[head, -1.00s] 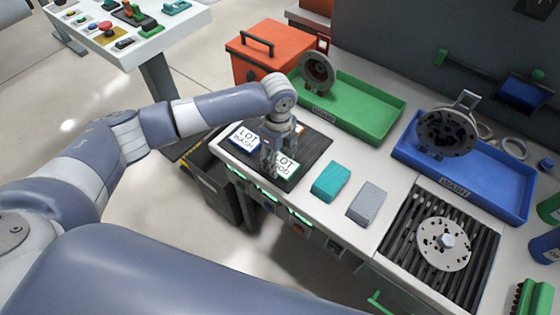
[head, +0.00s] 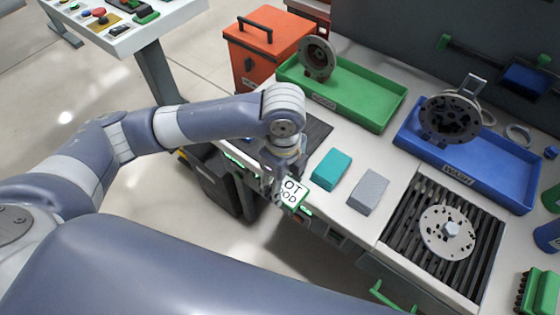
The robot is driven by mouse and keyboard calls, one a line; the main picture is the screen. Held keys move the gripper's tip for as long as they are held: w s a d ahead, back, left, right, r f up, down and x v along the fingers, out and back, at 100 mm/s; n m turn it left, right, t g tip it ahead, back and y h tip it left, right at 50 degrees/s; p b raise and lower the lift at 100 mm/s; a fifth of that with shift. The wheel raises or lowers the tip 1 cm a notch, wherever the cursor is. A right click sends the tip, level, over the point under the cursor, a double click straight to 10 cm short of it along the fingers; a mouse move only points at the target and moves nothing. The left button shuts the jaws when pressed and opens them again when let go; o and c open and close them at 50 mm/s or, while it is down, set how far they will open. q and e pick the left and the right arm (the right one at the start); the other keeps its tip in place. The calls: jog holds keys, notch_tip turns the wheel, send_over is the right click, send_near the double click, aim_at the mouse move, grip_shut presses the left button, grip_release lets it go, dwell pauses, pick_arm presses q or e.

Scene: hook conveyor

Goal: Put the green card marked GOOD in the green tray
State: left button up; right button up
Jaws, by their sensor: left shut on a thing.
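The card with the green border (head: 291,193), lettered "LOT" and "GOOD" with the left part covered, is at the front edge of the bench. My left gripper (head: 275,185) is shut on it and partly hides it. The green tray (head: 362,112) stands at the back of the bench, behind and right of the gripper, with a grey round metal part (head: 317,58) at its left end. My right gripper is not in view.
A dark mat (head: 317,130) lies behind my left gripper, and the arm hides the white and blue "WASH" card's place. A teal block (head: 331,169) and a grey block (head: 368,192) stand to the right. A blue tray (head: 480,180) and slatted conveyor (head: 409,228) are farther right. An orange bin (head: 262,50) stands behind.

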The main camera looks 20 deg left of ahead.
aim_at(284, 195)
pick_arm(q)
jog(key=shift+s+d+r, duration=0.1)
jog(key=shift+s+d, duration=0.1)
jog(key=shift+s, duration=0.25)
jog(key=shift+s+d, duration=0.15)
jog(key=shift+s, duration=0.3)
jog(key=shift+s+r, duration=0.1)
jog(key=shift+s, duration=0.05)
jog(key=shift+d+r+p, duration=0.1)
jog(key=shift+r+p, duration=1.2)
jog(key=shift+p, duration=0.5)
jog(key=shift+r+p, duration=0.6)
jog(key=shift+p, duration=0.25)
